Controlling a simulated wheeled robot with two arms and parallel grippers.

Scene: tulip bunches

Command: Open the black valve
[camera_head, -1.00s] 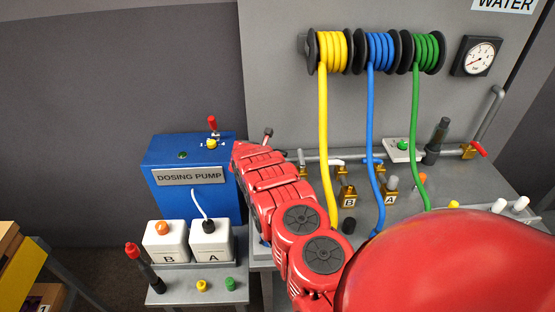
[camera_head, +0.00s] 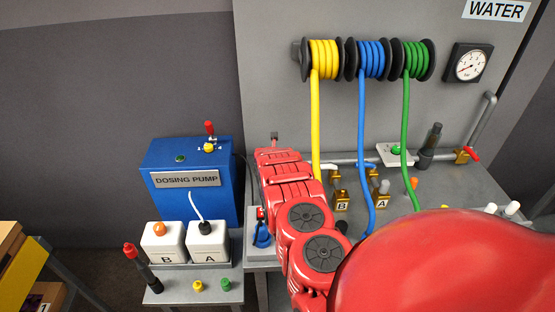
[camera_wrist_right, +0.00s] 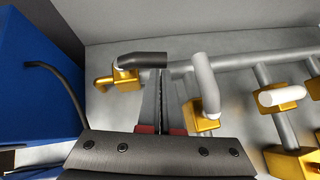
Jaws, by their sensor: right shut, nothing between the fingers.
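The black valve shows in the right wrist view as a black lever handle (camera_wrist_right: 140,60) on a small gold body (camera_wrist_right: 125,79). The handle lies roughly sideways, with its free end to the right. My right gripper (camera_wrist_right: 162,78) is shut and empty. Its fingertips are at the handle's free end; I cannot tell whether they touch it. In the head view my red right arm reaches toward the area right of the pump, and I cannot make out the valve or fingertips clearly there. My left gripper is not in view.
A valve with a pale handle (camera_wrist_right: 205,72) stands close right of my fingers, and another pale-handled one (camera_wrist_right: 281,95) is farther right. The blue dosing pump (camera_head: 187,205) is to the left. Yellow (camera_head: 316,125), blue (camera_head: 363,150) and green (camera_head: 405,130) hoses hang nearby.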

